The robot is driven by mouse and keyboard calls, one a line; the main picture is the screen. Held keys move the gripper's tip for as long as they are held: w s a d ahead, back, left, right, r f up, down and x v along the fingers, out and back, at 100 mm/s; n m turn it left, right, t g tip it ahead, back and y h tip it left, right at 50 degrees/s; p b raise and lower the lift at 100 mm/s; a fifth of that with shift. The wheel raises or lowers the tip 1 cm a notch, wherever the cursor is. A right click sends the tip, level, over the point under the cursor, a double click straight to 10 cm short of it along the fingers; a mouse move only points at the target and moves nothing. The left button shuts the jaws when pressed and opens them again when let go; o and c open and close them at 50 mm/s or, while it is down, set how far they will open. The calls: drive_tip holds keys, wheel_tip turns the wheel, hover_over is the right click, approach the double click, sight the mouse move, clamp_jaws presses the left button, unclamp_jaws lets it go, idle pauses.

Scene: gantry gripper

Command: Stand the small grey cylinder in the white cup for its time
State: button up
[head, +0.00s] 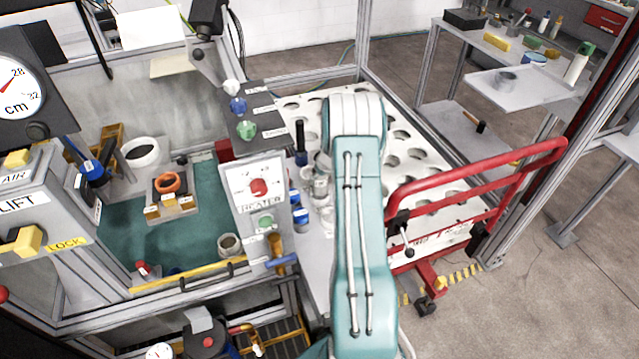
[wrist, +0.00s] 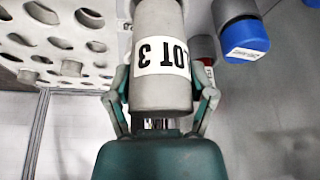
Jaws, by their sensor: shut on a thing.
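My gripper (wrist: 163,98) is shut on a grey cylinder (wrist: 160,88) with a white label reading "LOT 3", its fingers on either side of it. The cylinder runs up out of the wrist view, so its far end is hidden. In the head view my teal arm hides the gripper, and I cannot tell the held cylinder from the grey pieces beside the arm. A white cup (head: 142,163) with a dark inside stands at the back left of the green work surface, well left of my arm.
A white rack with holes (head: 408,172) lies behind and right of my arm. Blue-capped containers (head: 301,217) stand close to its left. The heater panel (head: 256,185) rises between arm and cup. A red rail (head: 480,172) bounds the right side. An orange ring (head: 168,183) sits near the cup.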

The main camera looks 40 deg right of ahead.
sight(320, 183)
drive_tip(key=shift+w+d+f, duration=0.1)
drive_tip(key=shift+w+f, duration=0.05)
drive_tip(key=shift+f, duration=0.05)
drive_tip(key=shift+w+f, duration=0.1)
drive_tip(key=shift+f, duration=1.5)
drive_tip(key=o, duration=1.2)
drive_tip(key=v, duration=1.2)
